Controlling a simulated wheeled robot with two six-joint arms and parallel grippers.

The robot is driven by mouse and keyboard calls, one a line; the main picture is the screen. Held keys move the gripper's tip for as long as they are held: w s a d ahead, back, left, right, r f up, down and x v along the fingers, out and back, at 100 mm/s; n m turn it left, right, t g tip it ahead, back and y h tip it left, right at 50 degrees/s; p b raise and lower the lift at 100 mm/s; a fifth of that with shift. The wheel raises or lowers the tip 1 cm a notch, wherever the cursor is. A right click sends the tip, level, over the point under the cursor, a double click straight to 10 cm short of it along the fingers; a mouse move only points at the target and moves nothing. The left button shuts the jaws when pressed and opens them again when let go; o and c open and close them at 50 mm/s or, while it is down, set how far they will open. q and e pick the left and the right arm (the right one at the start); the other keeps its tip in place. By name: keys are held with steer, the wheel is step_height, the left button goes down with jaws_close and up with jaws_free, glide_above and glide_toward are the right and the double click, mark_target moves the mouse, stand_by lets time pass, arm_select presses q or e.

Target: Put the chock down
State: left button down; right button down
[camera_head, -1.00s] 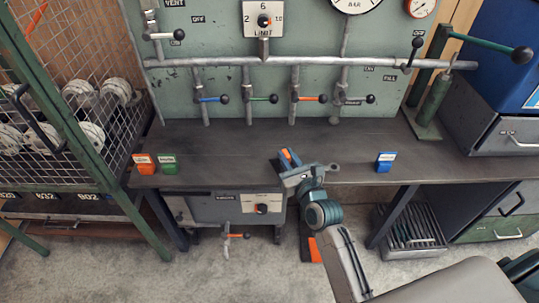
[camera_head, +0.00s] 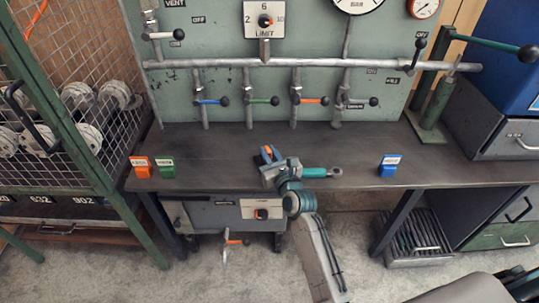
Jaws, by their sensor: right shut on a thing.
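My right gripper (camera_head: 267,157) is low over the front middle of the dark bench. It is shut on a small orange piece (camera_head: 267,151), taken to be the chock. Only a sliver of that piece shows between the fingers, so its shape is hidden. I cannot tell whether it touches the bench top. My left gripper is not in view.
Labelled orange (camera_head: 141,168), green (camera_head: 166,169) and blue (camera_head: 388,168) blocks stand along the bench's front edge. Valve pipes (camera_head: 300,65) rise behind. Bench (camera_head: 350,150) right of centre is clear.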

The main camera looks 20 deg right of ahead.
steer(key=c, duration=1.4)
jaws_free()
steer(key=shift+f, duration=0.15)
